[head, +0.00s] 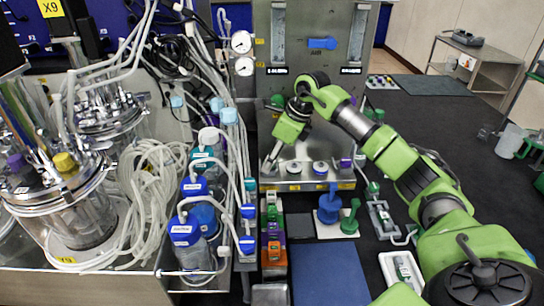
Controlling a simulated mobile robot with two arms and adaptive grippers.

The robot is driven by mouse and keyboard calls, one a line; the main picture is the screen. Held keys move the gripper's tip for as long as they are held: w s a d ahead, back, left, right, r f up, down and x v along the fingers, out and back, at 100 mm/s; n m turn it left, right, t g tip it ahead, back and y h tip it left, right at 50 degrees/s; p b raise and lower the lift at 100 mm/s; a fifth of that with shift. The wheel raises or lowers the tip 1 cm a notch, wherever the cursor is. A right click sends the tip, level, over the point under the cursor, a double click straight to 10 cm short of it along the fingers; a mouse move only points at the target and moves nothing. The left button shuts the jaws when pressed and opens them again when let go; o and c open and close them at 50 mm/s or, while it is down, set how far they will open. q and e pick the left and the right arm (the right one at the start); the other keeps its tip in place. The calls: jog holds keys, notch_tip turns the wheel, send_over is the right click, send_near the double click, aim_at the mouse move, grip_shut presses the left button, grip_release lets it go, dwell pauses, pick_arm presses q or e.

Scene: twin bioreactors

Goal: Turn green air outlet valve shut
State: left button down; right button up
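The metal gas panel (338,73) stands upright at the back centre. A small green part (278,101) shows on it just left of my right wrist. It may be the green air outlet valve, but my arm covers much of that area and its handle angle cannot be made out. A blue valve handle (322,43) lies level higher on the panel. My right gripper (269,167) points down and left in front of the panel's lower part, below the green part. Its fingers are small, and their opening is unclear. My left gripper is out of view.
Glass bioreactors (70,205) and coiled clear tubing (150,190) crowd the left. Blue-capped bottles (186,234) stand beside the panel. Two round gauges (242,42) sit at its left edge. A blue mat (328,274) lies in front. Dark floor is open at right.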

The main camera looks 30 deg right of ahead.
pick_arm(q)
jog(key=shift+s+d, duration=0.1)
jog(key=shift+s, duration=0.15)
pick_arm(e)
jog(key=shift+f, duration=0.1)
grip_shut()
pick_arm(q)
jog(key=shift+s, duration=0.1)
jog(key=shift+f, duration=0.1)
pick_arm(e)
jog(key=shift+m, duration=0.3)
jog(key=m, duration=0.1)
jog(key=m+h, duration=0.1)
jog(key=m+b, duration=0.1)
jog(key=m, duration=0.1)
jog(key=shift+a+t+h, duration=0.25)
jog(key=shift+t+h, duration=0.15)
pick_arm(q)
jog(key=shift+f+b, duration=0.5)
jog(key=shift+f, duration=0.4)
pick_arm(e)
jog(key=shift+a+m+h, duration=0.15)
jog(key=shift+m+h, duration=0.55)
jog(key=shift+m, duration=1.3)
